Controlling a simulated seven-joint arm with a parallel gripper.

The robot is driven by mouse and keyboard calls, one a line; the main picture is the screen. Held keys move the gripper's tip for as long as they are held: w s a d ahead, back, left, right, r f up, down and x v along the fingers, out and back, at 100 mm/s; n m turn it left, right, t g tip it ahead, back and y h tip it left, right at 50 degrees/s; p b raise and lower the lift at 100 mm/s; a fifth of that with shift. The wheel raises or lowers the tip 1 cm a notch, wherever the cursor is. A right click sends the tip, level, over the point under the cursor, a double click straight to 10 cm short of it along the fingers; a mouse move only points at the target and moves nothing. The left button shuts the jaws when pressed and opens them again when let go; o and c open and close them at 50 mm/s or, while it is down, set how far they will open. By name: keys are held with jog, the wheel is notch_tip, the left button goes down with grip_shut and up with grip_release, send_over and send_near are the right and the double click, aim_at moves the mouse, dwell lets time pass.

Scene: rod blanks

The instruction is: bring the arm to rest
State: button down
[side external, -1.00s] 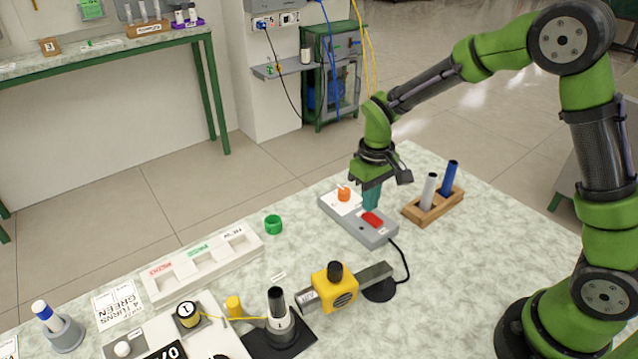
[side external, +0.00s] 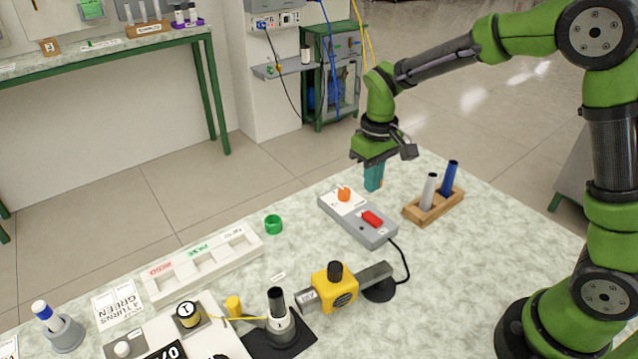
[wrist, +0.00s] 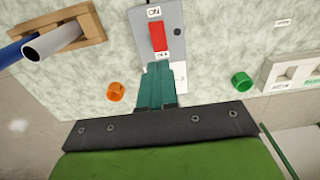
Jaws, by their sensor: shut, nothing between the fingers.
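My gripper (side external: 374,178) is shut and empty. It is up in the air above the far end of a grey switch box (side external: 378,236), apart from it. In the wrist view my teal fingers (wrist: 160,85) are together, pointing toward the red switch (wrist: 157,36).
A wooden rack (side external: 433,206) holds a white rod and a blue rod, right of the switch box. A green ring (side external: 273,224) and a white three-slot tray (side external: 203,264) lie to the left. A yellow device (side external: 334,287) stands in front.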

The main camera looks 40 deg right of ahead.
jog(key=shift+s+f, duration=0.15)
jog(key=shift+f, duration=0.1)
jog(key=s+r+m+t+y, duration=0.2)
jog(key=s+r+m+t, duration=0.2)
jog(key=s+r, duration=0.9)
jog(key=s+t, duration=0.3)
jog(key=s, duration=0.1)
jog(key=shift+r, duration=0.25)
jog(key=shift+f, duration=0.1)
jog(key=w+f+n+g+h, duration=0.1)
jog(key=w+f+n+g, duration=0.1)
jog(key=w+n, duration=0.5)
jog(key=w+f+n+g+h, duration=0.1)
jog(key=w+f+n+g, duration=0.2)
jog(key=n, duration=1.2)
jog(key=w+g, duration=0.2)
jog(key=w, duration=0.3)
jog(key=shift+f, duration=0.35)
